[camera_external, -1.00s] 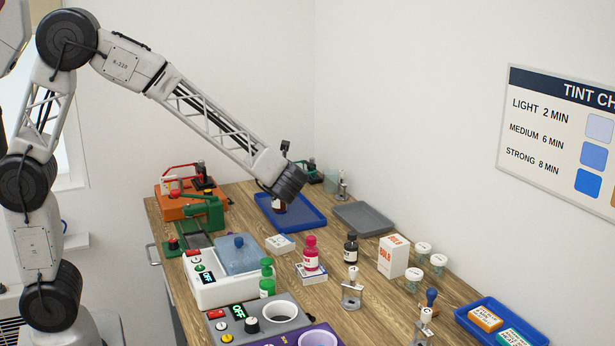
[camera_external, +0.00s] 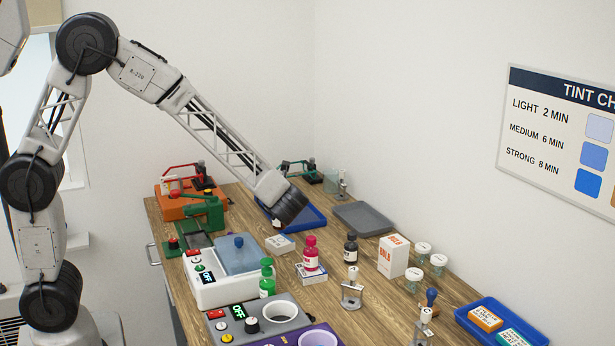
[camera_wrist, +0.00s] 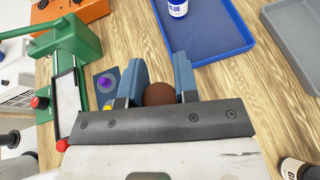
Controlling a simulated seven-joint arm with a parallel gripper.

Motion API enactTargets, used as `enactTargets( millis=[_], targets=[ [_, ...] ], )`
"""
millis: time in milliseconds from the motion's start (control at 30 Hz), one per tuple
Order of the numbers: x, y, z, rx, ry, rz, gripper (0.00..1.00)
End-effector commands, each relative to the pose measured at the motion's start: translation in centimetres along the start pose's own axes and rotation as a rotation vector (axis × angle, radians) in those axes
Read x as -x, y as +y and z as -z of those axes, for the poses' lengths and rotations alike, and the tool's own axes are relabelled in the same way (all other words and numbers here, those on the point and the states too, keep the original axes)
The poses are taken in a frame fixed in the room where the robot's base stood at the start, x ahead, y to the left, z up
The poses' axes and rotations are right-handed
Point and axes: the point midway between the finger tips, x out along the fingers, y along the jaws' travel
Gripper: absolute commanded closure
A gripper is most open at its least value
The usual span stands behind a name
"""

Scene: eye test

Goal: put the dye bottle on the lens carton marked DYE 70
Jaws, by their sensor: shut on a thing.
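My gripper (camera_wrist: 158,82) is shut on a round brown-capped thing (camera_wrist: 158,94), seen from above in the wrist view. I take it for the dye bottle; its body and label are hidden. In the external view my black wrist covers the gripper, near the front of the blue tray. A white lens carton (camera_external: 280,244) lies flat and bare on the bench, just in front of my wrist. Another white carton (camera_external: 312,279) has a red bottle (camera_external: 311,257) on it. The print on both cartons is too small to read.
The blue tray (camera_wrist: 216,50) holds a bottle labelled BLUE (camera_wrist: 177,8). A grey tray (camera_external: 363,218) stands right of it. A green press (camera_wrist: 75,40) is at the left. A dark bottle (camera_external: 351,250), a BOLD box (camera_external: 393,256) and a green bottle (camera_external: 267,284) stand nearby.

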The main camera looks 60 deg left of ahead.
Motion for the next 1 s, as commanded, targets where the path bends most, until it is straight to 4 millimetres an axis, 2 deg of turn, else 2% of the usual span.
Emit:
enactTargets(
  millis=[433, 800, 1000],
  targets=[
    [-0.2, 0.0, 0.5, 0.001, 0.0, 0.0, 1.0],
    [-1.5, 0.0, 3.6, 0.0, 0.001, 0.0, 1.0],
    [-1.5, 0.0, 3.7, 0.002, 0.001, 0.001, 1.0]
  ],
)
